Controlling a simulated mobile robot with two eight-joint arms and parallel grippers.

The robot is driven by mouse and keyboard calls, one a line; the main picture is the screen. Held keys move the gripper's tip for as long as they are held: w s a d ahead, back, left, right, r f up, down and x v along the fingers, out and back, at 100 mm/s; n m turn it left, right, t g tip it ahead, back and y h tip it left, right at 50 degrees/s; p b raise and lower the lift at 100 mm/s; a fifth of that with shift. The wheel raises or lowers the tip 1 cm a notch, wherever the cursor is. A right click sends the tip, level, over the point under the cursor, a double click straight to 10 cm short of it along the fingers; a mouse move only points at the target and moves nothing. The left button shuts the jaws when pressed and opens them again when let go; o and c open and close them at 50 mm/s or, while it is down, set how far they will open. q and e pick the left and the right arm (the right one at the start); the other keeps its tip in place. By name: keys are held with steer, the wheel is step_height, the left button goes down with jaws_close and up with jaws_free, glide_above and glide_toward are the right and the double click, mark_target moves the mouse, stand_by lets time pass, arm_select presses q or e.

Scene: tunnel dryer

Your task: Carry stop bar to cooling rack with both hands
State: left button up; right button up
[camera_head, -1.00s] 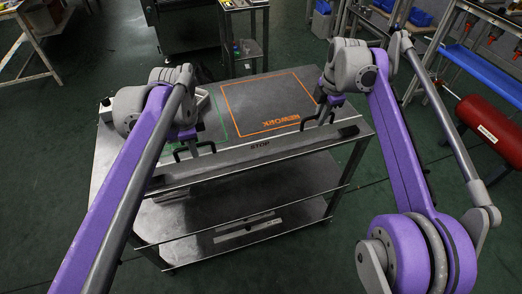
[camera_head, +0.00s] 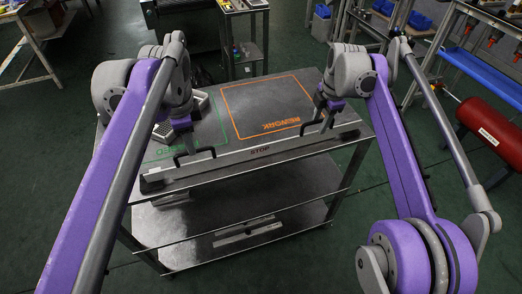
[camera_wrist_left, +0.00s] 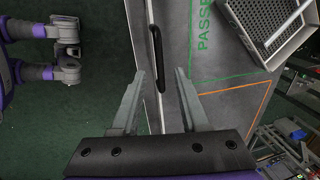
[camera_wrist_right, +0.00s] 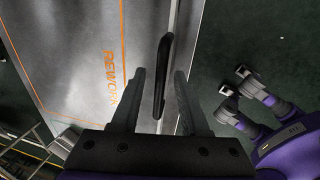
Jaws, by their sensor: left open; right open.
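The stop bar (camera_head: 230,158) is a long grey bar marked STOP, lying along the near edge of the metal cart top (camera_head: 215,118). It has black handles near both ends. My left gripper (camera_head: 184,146) is open above the left handle; in the left wrist view, that handle (camera_wrist_left: 155,45) reaches between the fingertips (camera_wrist_left: 161,75). My right gripper (camera_head: 326,116) is open at the right handle; in the right wrist view, that handle (camera_wrist_right: 162,85) lies between the fingers (camera_wrist_right: 160,75). Neither gripper is closed on a handle. I cannot identify the cooling rack.
A perforated metal tray (camera_wrist_left: 264,18) stands on the cart by the green PASSED outline. An orange REWORK outline (camera_head: 268,104) is bare. A red cylinder (camera_head: 487,132) lies at right, near a blue-shelved rack (camera_head: 483,74). Green floor is open around the cart.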

steer(key=shift+r, duration=0.1)
arm_select(q)
step_height(320, 180, up, 6)
steer(key=s, duration=0.1)
steer(key=shift+d, duration=0.2)
arm_select(e)
step_height(320, 180, up, 7)
steer(key=s, duration=0.1)
steer(key=shift+s+d, duration=0.2)
steer(key=shift+d, duration=0.05)
arm_select(q)
steer(key=shift+f, duration=0.1)
arm_select(e)
steer(key=shift+r, duration=0.1)
